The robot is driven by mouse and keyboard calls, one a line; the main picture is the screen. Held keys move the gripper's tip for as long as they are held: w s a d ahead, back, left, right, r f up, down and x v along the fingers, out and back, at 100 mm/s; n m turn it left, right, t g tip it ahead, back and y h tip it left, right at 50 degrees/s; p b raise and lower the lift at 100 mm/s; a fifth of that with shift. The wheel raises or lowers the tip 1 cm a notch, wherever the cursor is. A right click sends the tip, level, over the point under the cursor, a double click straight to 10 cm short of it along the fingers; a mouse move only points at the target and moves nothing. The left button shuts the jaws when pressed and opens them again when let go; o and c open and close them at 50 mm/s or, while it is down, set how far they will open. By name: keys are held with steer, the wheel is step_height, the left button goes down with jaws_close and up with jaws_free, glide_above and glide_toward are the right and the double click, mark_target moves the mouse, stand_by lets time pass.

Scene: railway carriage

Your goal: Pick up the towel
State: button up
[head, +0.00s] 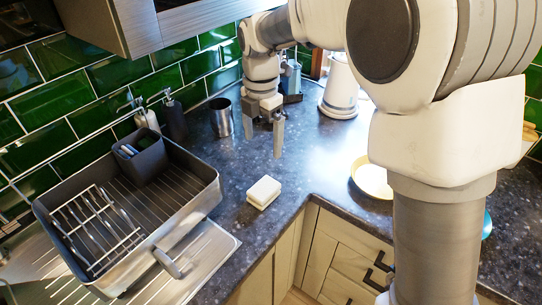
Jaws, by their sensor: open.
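A small white folded block (264,192) lies on the dark speckled counter, near its front edge, right of the dish rack. It may be the towel, but its cloth texture is too small to tell. Nothing else in view looks clearly like a towel. My gripper (263,136) points down above the counter, with its two fingers apart and nothing between them. It is behind the white block in the picture and apart from it.
A metal dish rack (205,190) with a dark cutlery holder (139,158) stands at left. A metal cup (221,118), soap bottles (174,119) and a white kettle (340,85) stand behind. A yellow plate (372,180) sits beside my arm. Counter around the block is clear.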

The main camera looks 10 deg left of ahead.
glide_above(263, 187)
steer(key=shift+n, duration=0.4)
steer(key=f, duration=1.2)
steer(key=shift+a+f, duration=0.2)
steer(key=shift+a, duration=0.05)
steer(key=shift+d+f, duration=0.15)
steer(key=shift+f, duration=1.3)
steer(key=shift+d+f, duration=0.1)
steer(key=shift+f, duration=1.3)
steer(key=c, duration=1.3)
steer(key=shift+r, duration=0.1)
steer(key=shift+r, duration=0.45)
step_height(263, 187, up, 3)
steer(key=shift+f, duration=0.15)
steer(key=s+d+r, duration=0.1)
steer(key=d+r, duration=0.6)
steer(key=d, duration=0.4)
steer(key=shift+s+d+r+b, duration=0.15)
steer(key=shift+d+b, duration=0.2)
steer(key=shift+b, duration=0.05)
